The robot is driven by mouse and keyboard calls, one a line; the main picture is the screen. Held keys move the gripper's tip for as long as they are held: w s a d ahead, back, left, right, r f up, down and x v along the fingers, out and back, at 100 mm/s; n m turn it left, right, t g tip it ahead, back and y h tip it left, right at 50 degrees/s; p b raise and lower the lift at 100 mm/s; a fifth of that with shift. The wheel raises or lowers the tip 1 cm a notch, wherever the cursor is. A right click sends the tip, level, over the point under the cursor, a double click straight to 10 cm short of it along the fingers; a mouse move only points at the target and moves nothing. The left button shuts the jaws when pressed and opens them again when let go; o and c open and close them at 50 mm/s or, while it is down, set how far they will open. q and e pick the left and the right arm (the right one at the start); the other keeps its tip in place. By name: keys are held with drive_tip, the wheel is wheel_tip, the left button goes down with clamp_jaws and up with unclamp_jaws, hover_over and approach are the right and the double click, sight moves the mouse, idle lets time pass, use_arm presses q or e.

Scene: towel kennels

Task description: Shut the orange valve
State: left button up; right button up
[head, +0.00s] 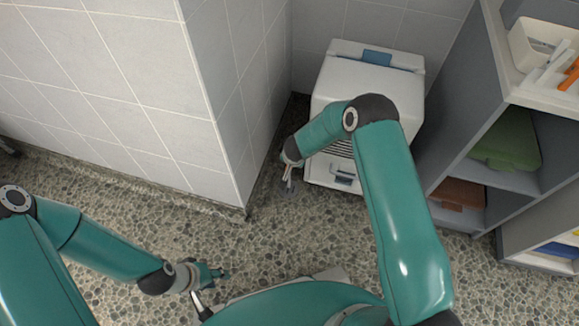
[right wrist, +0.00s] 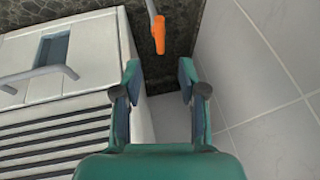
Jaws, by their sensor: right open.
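The orange valve handle (right wrist: 158,34) shows in the right wrist view at the top centre, on the end of a thin grey pipe, over dark stone floor. My right gripper (right wrist: 160,95) is open and empty. Its two fingers stand apart below the handle in that view, and the handle is beyond the tips, apart from them. In the head view my right gripper (head: 288,182) reaches into the gap between the tiled wall and the white machine; I cannot clearly make out the valve there. My left gripper (head: 212,288) is open and empty, low over the floor.
The white machine (head: 369,84) stands close to my right gripper; its louvred side and grey bar (right wrist: 40,76) show in the wrist view. The tiled wall (head: 218,110) bounds the gap's other side. A grey shelf (head: 462,90) with bins stands right. Pebbled floor at left is clear.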

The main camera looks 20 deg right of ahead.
drive_tip(key=b+x, duration=0.3)
drive_tip(key=x, duration=0.6)
drive_tip(key=shift+w+f, duration=0.1)
drive_tip(key=shift+f, duration=0.25)
clamp_jaws()
